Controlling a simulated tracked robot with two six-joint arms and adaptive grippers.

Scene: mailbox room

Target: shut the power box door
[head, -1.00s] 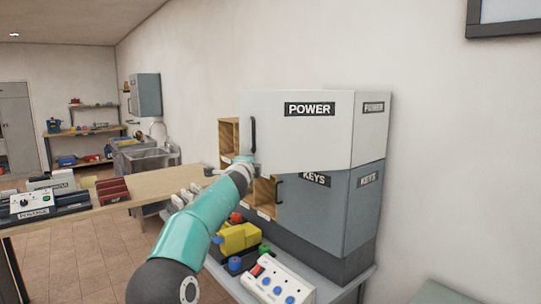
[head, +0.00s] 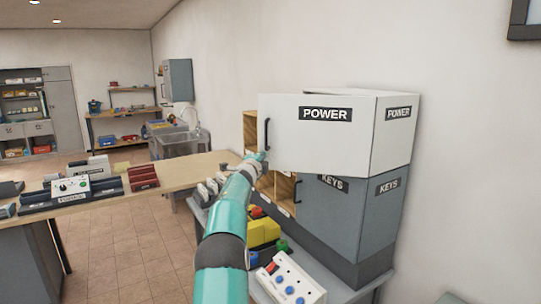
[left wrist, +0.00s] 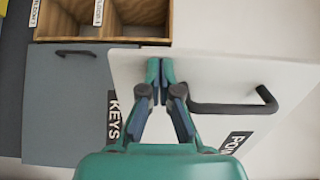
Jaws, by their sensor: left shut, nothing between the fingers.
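The power box (head: 396,130) is white and sits on top of the grey keys box (head: 378,215). Its white door (head: 315,150), labelled POWER, stands partly open and juts left past the keys box front. The dark door handle (head: 267,134) is near its left edge. My left gripper (head: 258,157) is at the door's lower left corner, below the handle. In the left wrist view its shut, empty fingers (left wrist: 161,66) are over the door's face beside the handle (left wrist: 236,106); I cannot tell whether they touch. My right gripper is not in view.
Wooden pigeonholes (head: 284,187) stand left of the boxes. A white button panel (head: 288,285) and a yellow block (head: 262,232) are on the bench below. A wooden counter (head: 125,187) with devices extends left. Tiled floor is free in front of it.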

